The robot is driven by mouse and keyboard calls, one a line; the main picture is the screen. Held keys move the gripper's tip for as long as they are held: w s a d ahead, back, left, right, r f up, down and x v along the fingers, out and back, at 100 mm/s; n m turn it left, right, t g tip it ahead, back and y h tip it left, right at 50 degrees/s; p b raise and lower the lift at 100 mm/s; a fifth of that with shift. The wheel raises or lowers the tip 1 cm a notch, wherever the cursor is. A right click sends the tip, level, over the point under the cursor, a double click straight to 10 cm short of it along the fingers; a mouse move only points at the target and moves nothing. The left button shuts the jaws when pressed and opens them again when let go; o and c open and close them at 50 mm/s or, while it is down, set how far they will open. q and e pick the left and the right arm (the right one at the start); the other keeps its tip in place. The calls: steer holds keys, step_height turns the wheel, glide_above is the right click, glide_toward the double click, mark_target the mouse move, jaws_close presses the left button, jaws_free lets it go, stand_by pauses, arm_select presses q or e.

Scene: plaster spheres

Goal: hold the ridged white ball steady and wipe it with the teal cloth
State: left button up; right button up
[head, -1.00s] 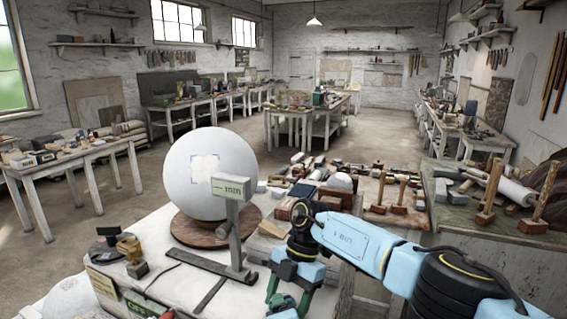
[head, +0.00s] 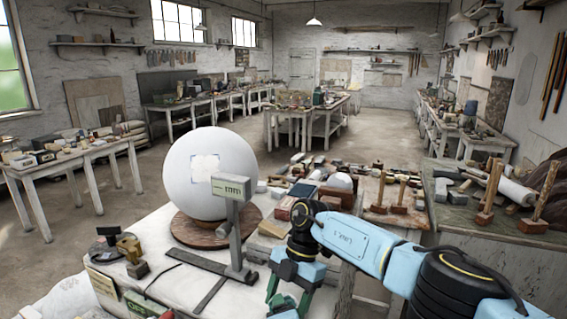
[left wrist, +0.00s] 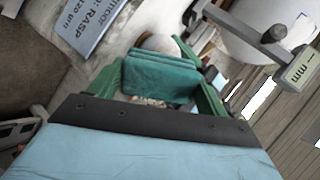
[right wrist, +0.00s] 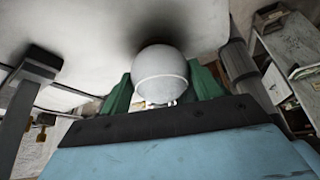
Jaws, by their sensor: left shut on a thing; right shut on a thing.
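The ridged white ball (right wrist: 160,75) sits between the green fingers of my right gripper (right wrist: 163,92), which is shut on it. A raised band runs around the ball. My left gripper (left wrist: 158,88) is shut on the folded teal cloth (left wrist: 160,78). In the left wrist view a pale rounded part of the ball (left wrist: 160,42) shows just beyond the cloth; I cannot tell whether they touch.
A large white sphere (head: 195,180) stands on a round wooden base (head: 205,230) on the white bench. A grey gauge stand (head: 235,230) is close in front of it, near my right gripper. Mallets (head: 490,185) and blocks crowd the right side.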

arm_select(q)
steer(key=shift+w+a+f, duration=0.15)
steer(key=shift+w+f, duration=0.25)
steer(key=shift+w, duration=0.1)
stand_by(1.1)
steer(key=shift+s+d+f, duration=0.2)
steer(key=shift+s+f, duration=0.15)
steer(key=shift+f, duration=0.15)
steer(key=shift+s+d+f, duration=0.2)
steer(key=shift+s+f, duration=0.15)
steer(key=shift+f, duration=0.15)
steer(key=shift+w+a+r, duration=0.2)
steer(key=shift+w+r, duration=0.15)
steer(key=shift+r, duration=0.4)
steer(key=shift+w+a+r, duration=0.2)
steer(key=shift+w+r, duration=0.1)
steer(key=shift+r, duration=0.4)
steer(key=shift+w+a+r, duration=0.2)
steer(key=shift+w+r, duration=0.15)
steer(key=shift+r, duration=0.4)
steer(key=shift+w+f, duration=0.1)
steer(key=shift+f, duration=0.1)
